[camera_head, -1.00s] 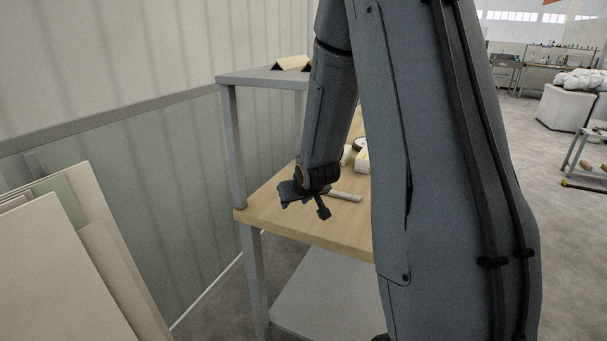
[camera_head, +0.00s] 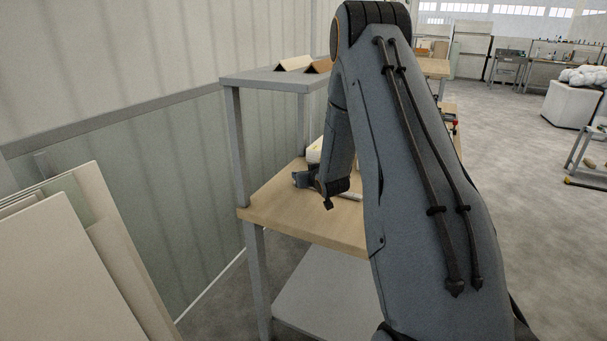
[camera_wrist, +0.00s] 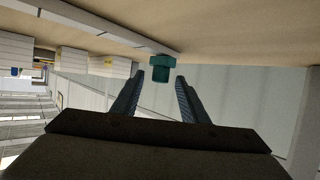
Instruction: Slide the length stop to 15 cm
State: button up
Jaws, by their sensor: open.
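The teal length stop (camera_wrist: 162,68) sits at the near end of a pale bar (camera_wrist: 110,27) in the wrist view. The bar runs along the wooden bench top (camera_wrist: 230,25), which fills the top of that view. My gripper (camera_wrist: 160,82) is open, with one finger on each side of the stop's line. The stop shows just beyond the fingertips; I cannot tell whether they touch it. In the head view my gripper (camera_head: 312,188) is low over the bench's left part. A short piece of the bar (camera_head: 350,195) shows beside it. No scale marks are readable.
A grey shelf (camera_head: 265,80) on posts stands above the bench (camera_head: 300,222), close to the corrugated wall. Pale panels (camera_head: 85,250) lean at the lower left. My arm hides much of the bench. Open floor (camera_head: 530,220) lies to the right.

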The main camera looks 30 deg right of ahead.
jog(key=shift+w+f, duration=0.15)
jog(key=shift+w, duration=0.25)
grip_shut()
jog(key=shift+s+d, duration=0.8)
jog(key=shift+s, duration=0.25)
jog(key=shift+s+d, duration=0.8)
jog(key=shift+s, duration=0.2)
grip_release()
jog(key=b+v, duration=0.1)
jog(key=v, duration=0.6)
jog(key=shift+s+a, duration=0.1)
jog(key=shift+s, duration=0.25)
